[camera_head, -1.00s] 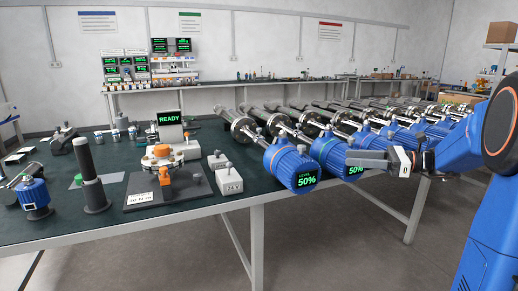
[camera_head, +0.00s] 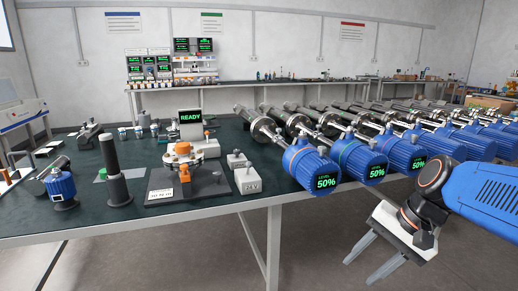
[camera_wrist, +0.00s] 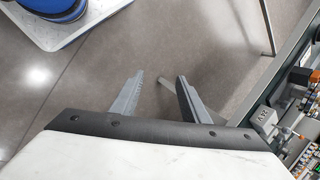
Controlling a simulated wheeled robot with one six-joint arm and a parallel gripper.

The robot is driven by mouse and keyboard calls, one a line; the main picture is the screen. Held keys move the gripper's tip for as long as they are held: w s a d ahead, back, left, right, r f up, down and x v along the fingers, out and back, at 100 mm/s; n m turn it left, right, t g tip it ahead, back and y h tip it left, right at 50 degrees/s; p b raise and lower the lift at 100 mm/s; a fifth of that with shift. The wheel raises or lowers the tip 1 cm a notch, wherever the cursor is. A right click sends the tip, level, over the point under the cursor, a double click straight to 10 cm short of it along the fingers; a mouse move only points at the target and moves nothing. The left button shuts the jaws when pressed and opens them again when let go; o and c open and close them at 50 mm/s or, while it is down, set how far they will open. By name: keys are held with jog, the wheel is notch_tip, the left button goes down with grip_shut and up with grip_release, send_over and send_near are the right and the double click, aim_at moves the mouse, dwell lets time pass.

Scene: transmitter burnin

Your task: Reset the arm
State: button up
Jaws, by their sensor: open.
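My gripper (camera_head: 373,262) is at the lower right of the head view, in front of the table edge and pointing down and to the left. Its two grey fingers are apart with nothing between them. In the wrist view my gripper (camera_wrist: 158,100) also shows open and empty, over bare floor. The row of blue transmitters (camera_head: 312,165) with "LEVEL 50%" screens lies on the table behind and above it. My gripper is apart from them.
The dark green table (camera_head: 95,215) holds an orange-topped fixture (camera_head: 183,160), a READY screen (camera_head: 191,117), a 24V box (camera_head: 248,180) and a black post (camera_head: 113,170). A back bench with monitors (camera_head: 165,68) stands by the wall. The floor before the table is clear.

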jog(key=s+d+f+n+t+h, duration=0.2)
jog(key=s+d+f+n+h, duration=0.1)
jog(key=s+n, duration=0.4)
jog(key=shift+d+f+n+t+h, duration=0.2)
jog(key=shift+d+n+t+h, duration=0.15)
jog(key=shift+d+h, duration=0.6)
jog(key=shift+d, duration=0.1)
dwell(1.2)
